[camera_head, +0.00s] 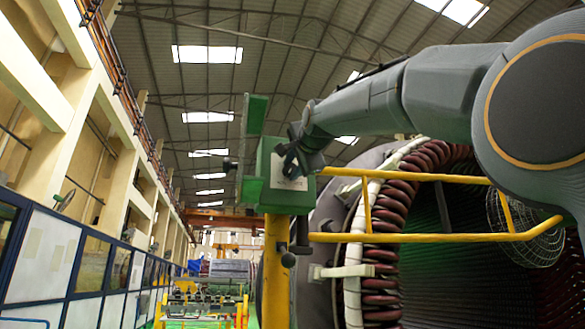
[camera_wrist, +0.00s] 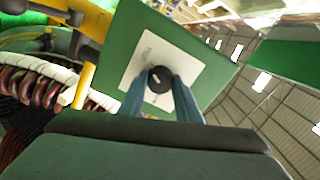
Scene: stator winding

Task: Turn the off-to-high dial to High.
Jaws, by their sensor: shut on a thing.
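The dial (camera_wrist: 159,79) is a round black knob with a small pale mark on its face. It sits on a white plate (camera_wrist: 140,66) on the front of a green box (camera_wrist: 122,48). The plate's lettering is too small to read, so I cannot tell which setting the mark points to. My gripper (camera_wrist: 160,84) has its two bluish fingers on either side of the knob, shut on it. In the head view the green box (camera_head: 290,197) is on a yellow post, with my gripper (camera_head: 292,163) at its face, which hides the knob there.
Yellow rails (camera_head: 420,238) run right from the post (camera_head: 277,270). Behind them is the big stator with dark red coils (camera_head: 388,225) and a wire basket (camera_head: 530,230). A green plate (camera_head: 254,115) rises above the box. Windowed partitions (camera_head: 50,255) line the left wall.

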